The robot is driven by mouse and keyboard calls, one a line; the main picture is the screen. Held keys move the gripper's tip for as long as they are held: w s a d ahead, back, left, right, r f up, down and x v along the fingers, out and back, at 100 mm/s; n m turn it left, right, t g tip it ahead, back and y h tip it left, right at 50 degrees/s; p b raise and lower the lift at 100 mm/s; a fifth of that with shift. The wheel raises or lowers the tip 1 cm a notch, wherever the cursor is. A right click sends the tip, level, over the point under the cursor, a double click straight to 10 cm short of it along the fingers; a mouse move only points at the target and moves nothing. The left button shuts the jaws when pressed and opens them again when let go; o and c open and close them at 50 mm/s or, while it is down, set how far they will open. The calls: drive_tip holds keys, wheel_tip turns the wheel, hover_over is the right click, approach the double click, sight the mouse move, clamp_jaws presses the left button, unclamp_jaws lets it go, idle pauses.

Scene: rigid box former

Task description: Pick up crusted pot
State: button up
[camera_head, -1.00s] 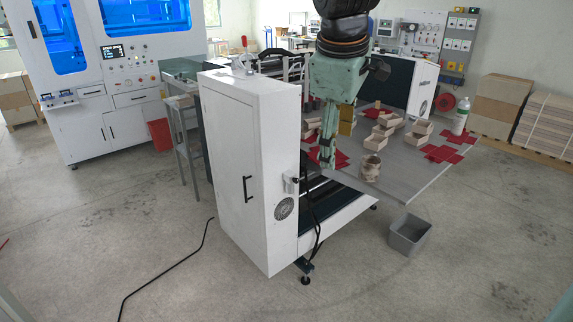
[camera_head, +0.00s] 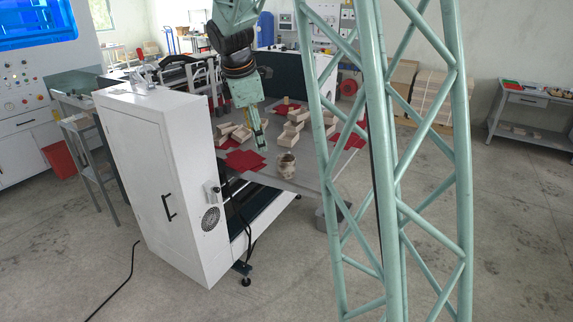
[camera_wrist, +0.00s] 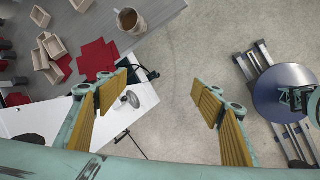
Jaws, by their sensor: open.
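The crusted pot (camera_head: 287,166) is a small brown, stained pot standing upright near the front edge of the grey table (camera_head: 306,186). In the wrist view the pot (camera_wrist: 130,19) shows from above at the top, with brown contents inside and a handle-like part on its side. My gripper (camera_head: 261,142) hangs just left of the pot in the head view, apart from it. The pot lies beyond the fingertips, up and left.
Open cardboard boxes (camera_head: 291,131) and red sheets (camera_head: 244,161) lie on the table around the pot. A white cabinet (camera_head: 150,180) stands to the left. My green lattice column blocks part of the head view at right. Floor in front is clear.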

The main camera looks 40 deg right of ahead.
drive_tip(key=w+d+f+n+p, duration=0.4)
drive_tip(key=w+d+f, duration=0.35)
drive_tip(key=d, duration=0.35)
drive_tip(key=n+g+h+p, duration=0.1)
drive_tip(key=n+p, duration=0.2)
drive_tip(key=n, duration=0.1)
approach(285, 159)
drive_tip(key=s+a, duration=0.1)
drive_tip(key=s+a+r, duration=0.1)
drive_tip(key=s, duration=0.1)
drive_tip(key=shift+r, duration=0.2)
drive_tip(key=shift+f, duration=0.15)
drive_tip(key=shift+x, duration=4.15)
drive_tip(key=shift+f, duration=0.1)
drive_tip(key=shift+x, duration=2.5)
drive_tip(key=shift+c, duration=0.7)
